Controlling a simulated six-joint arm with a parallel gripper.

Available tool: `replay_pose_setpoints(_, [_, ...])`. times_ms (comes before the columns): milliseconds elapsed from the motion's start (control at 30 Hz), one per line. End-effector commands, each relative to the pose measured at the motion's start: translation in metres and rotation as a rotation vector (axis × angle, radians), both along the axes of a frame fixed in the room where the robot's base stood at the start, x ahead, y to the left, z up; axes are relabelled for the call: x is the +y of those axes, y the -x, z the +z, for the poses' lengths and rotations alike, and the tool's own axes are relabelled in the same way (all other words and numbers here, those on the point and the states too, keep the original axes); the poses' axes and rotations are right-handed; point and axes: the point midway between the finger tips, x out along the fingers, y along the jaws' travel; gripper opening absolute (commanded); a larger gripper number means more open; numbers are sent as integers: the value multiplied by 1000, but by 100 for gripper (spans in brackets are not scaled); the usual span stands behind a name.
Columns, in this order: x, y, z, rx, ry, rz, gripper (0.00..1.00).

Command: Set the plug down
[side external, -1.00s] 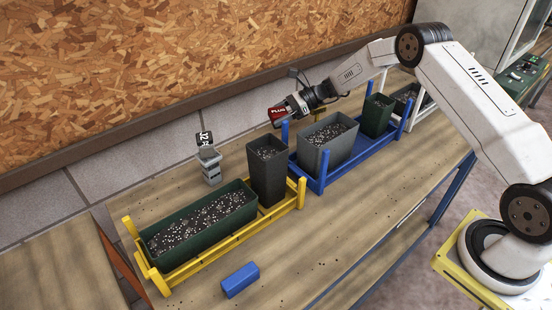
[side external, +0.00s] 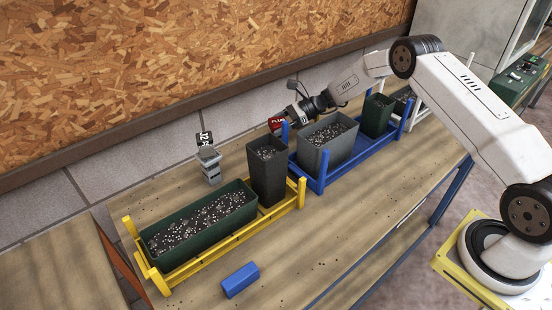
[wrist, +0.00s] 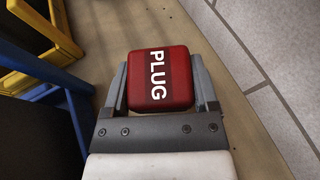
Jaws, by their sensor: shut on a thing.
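The plug is a red block with white "PLUG" lettering. In the wrist view the plug (wrist: 160,78) sits between the two grey fingers of my gripper (wrist: 162,85), which is shut on it. My gripper (side external: 290,117) is behind the blue rack, on the wall side, low near the table. I cannot tell whether the plug touches the table.
A blue rack (side external: 318,184) holds a grey pot (side external: 327,155) and a green pot (side external: 377,117). A yellow rack (side external: 237,233) holds a long green planter (side external: 182,244) and a tall dark pot (side external: 268,180). A grey labelled object (side external: 210,166) and a blue block (side external: 240,280) stand apart.

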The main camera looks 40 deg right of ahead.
Motion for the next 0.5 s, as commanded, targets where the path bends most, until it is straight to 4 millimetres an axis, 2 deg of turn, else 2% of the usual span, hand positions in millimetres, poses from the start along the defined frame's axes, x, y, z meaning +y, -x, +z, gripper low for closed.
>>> replay_pose_setpoints(267, [0,2,-7,8,-1,-2,14])
replay_pose_setpoints(300, [0,2,-7,9,-1,-3,86])
replay_pose_setpoints(333, [-1,2,-8,9,-1,-3,95])
replay_pose_setpoints(367, [-1,2,-8,9,-1,-3,100])
replay_pose_setpoints(500, [-1,3,-8,11,0,-3,100])
